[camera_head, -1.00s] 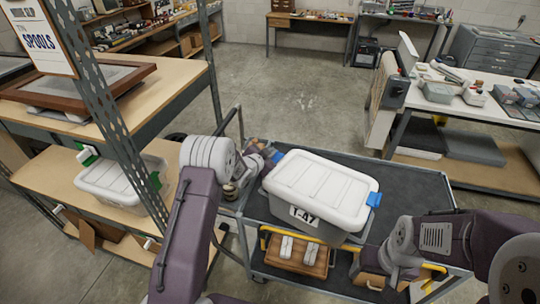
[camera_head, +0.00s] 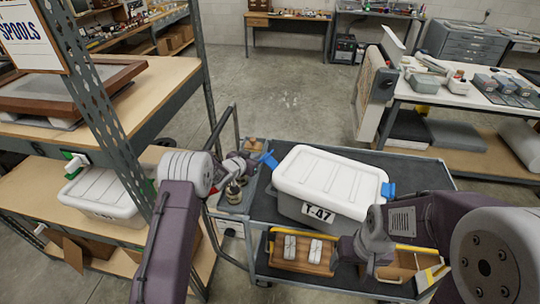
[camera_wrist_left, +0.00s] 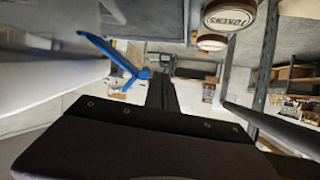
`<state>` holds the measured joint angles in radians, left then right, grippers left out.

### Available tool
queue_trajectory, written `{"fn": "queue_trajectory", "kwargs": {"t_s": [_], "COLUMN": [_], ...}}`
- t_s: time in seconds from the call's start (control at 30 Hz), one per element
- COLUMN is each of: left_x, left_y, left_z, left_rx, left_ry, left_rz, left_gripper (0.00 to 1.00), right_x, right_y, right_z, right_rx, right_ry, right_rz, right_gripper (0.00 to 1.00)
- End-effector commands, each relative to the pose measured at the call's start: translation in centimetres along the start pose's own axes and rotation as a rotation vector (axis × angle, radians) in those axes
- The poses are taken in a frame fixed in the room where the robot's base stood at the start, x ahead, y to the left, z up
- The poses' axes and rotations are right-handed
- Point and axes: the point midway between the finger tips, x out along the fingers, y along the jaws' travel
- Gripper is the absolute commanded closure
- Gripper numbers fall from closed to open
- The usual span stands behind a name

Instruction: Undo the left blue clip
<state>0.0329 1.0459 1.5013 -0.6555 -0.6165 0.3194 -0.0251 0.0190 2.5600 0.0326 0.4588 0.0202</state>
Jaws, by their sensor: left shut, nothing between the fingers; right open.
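A grey box with a white lid (camera_head: 330,180), labelled T-47, stands on the cart's upper deck. Its left blue clip (camera_head: 268,159) sticks out and up from the lid's left end. In the left wrist view the clip (camera_wrist_left: 112,54) angles away from the pale box side. The right blue clip (camera_head: 388,190) lies flat against the box's other end. My left gripper (camera_head: 248,166) is shut and empty, just left of the left clip. My right gripper (camera_head: 370,272) is open in front of the box, low over the cart's front, its fingers partly hidden by the arm.
The dark cart (camera_head: 420,172) has a yellow-handled wooden tray (camera_head: 300,252) at its front. A jar (camera_head: 233,193) stands by my left gripper; the wrist view shows a jar marked TOKENS (camera_wrist_left: 230,14). A shelf post (camera_head: 110,130) rises at left. Open floor lies behind the cart.

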Motion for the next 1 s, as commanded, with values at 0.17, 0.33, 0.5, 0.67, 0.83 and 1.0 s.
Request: {"fn": "queue_trajectory", "kwargs": {"t_s": [0.17,0.33,0.5,0.67,0.83,1.0], "left_x": [0.7,0.8,0.7,0.7,0.7,0.7], "left_y": [0.1,0.0,0.0,0.0,0.0,0.0], "left_z": [1.4,1.9,1.9,1.9,1.9,1.9], "left_rx": [0.002,0.002,0.002,0.002,0.002,0.002], "left_ry": [0.001,0.001,0.001,0.001,0.001,0.001], "left_rz": [0.001,0.0,0.0,0.0,0.0,0.0], "left_gripper": [1.0,1.0,1.0,1.0,1.0,1.0], "right_x": [1.5,1.9,1.9,1.9,1.9,1.9], "right_y": [0.0,0.1,0.1,0.1,0.1,0.0], "right_z": [0.1,0.2,0.2,0.2,0.2,0.2], "right_rx": [0.0,0.0,0.0,0.0,0.0,0.0], "right_ry": [0.0,0.0,0.0,0.0,0.0,0.0], "right_rz": [0.0,0.0,0.0,0.0,0.0,0.0], "right_gripper": [0.27,0.27,0.27,0.27,0.27,0.27]}}
